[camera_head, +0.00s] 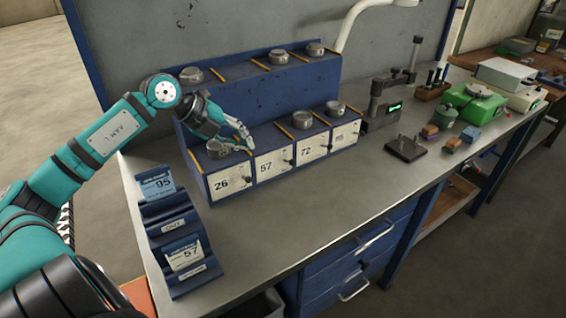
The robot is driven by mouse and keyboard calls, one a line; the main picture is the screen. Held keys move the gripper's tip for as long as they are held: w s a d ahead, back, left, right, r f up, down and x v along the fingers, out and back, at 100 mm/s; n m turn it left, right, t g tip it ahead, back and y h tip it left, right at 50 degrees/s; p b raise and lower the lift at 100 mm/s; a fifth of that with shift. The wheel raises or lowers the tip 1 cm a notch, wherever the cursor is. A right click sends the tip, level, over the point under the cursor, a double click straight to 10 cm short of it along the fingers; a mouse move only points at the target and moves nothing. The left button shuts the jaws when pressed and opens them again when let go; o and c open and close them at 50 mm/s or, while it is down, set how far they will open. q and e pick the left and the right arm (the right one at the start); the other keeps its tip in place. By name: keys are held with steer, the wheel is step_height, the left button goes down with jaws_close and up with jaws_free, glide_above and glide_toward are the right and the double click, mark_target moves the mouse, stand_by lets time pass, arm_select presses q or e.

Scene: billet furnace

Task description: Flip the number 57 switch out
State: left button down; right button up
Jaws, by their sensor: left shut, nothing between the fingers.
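The blue two-step rack (325,78) stands at the back of the grey bench. White plates on its front step read 26 (221,183), 57 (266,167) and 72 (307,151), with a fourth at the right too small to read. The 57 switch (290,160) shows as a small dark part at the right of its plate; its position is too small to tell. My left gripper (247,146) is shut and empty, its fingertips above and left of the 57 plate, near the seam with the 26 box. It partly covers the step behind. My right gripper is out of view.
A blue card holder (178,222) with 95 and 57 cards stands at the front left. Round grey metal pieces sit on the rack, one (219,149) under my left gripper. A gauge stand (384,100) and green scale (470,104) are at the right. The front middle bench is clear.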

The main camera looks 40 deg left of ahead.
arm_select(q)
steer(key=p+x, duration=0.4)
steer(key=x, duration=1)
steer(key=shift+w+r, duration=0.3)
steer(key=shift+w, duration=0.05)
steer(key=shift+f, duration=0.1)
